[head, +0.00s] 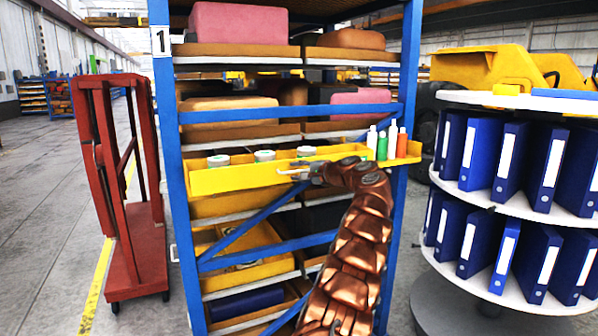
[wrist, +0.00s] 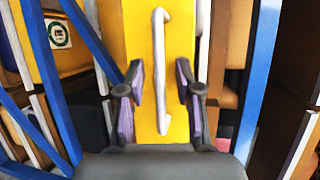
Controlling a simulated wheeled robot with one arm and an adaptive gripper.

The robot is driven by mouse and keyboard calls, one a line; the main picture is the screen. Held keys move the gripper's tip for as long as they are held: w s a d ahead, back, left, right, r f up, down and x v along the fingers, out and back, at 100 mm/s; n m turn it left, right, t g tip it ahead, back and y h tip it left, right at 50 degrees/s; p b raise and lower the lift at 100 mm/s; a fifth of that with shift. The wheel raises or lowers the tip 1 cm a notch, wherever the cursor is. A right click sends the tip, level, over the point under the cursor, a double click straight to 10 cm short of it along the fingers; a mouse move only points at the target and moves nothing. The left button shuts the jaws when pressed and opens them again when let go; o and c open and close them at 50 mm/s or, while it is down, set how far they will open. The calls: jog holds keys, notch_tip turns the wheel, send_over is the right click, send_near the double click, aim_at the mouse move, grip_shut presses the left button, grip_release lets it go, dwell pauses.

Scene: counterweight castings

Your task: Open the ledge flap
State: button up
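The yellow ledge flap (head: 232,179) is the front face of a long yellow ledge across the blue rack. It fills the middle of the wrist view (wrist: 178,30), with a pale bar handle (wrist: 160,45) on it. My gripper (wrist: 160,85) is open, with one finger on each side of the handle and a visible gap on both sides. In the head view my gripper (head: 303,171) is at the middle of the flap. My arm hides part of the ledge there, and the flap looks upright.
Jars (head: 265,155) and several bottles (head: 392,138) stand on the ledge. A red trolley (head: 130,190) stands left of the rack. A round stand with blue binders (head: 510,160) is close on the right. Open floor (head: 50,210) lies at far left.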

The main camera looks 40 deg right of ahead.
grip_shut()
dwell(0.6)
jog(key=shift+d+f, duration=0.1)
jog(key=shift+d, duration=0.15)
jog(key=shift+a, duration=0.25)
jog(key=shift+f+b, duration=0.1)
jog(key=shift+b, duration=0.35)
